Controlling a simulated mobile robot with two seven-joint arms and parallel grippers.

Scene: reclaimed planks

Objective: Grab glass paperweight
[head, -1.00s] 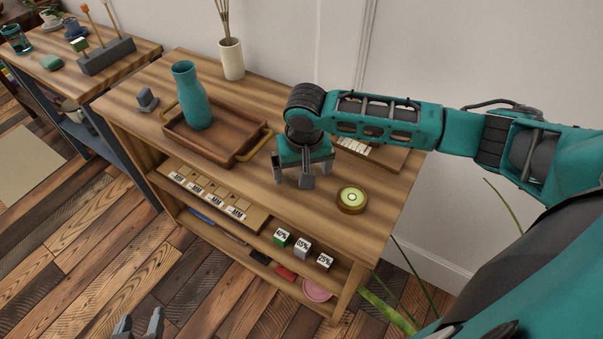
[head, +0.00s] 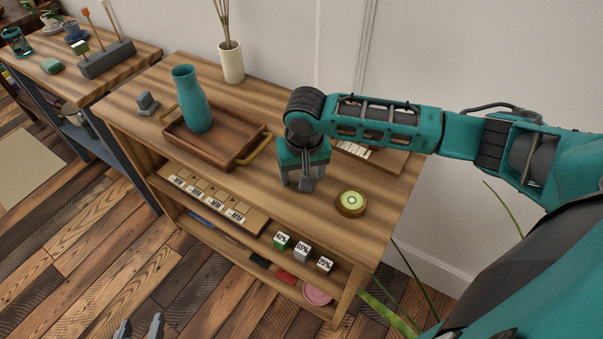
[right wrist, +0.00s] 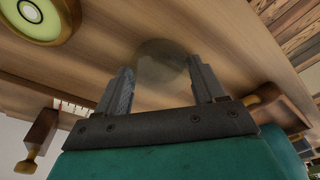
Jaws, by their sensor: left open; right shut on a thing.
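The glass paperweight (right wrist: 161,62) is a clear, greyish round piece between the fingers of my right gripper (right wrist: 162,76) in the right wrist view. The right gripper is shut on it, low at the wooden top of the shelf unit. In the head view the right gripper (head: 300,184) points down between the tray and a round brass bubble level, and the paperweight is hidden behind its fingers. My left gripper (head: 139,330) is open and empty at the bottom edge of the head view, over the floor.
The bubble level (head: 351,204) stands just right of the right gripper. A wooden tray (head: 236,146) with brass handles holds a teal vase (head: 191,100) to the left. A cream vase (head: 231,62) stands behind. Labelled cubes (head: 303,249) sit on the shelf below.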

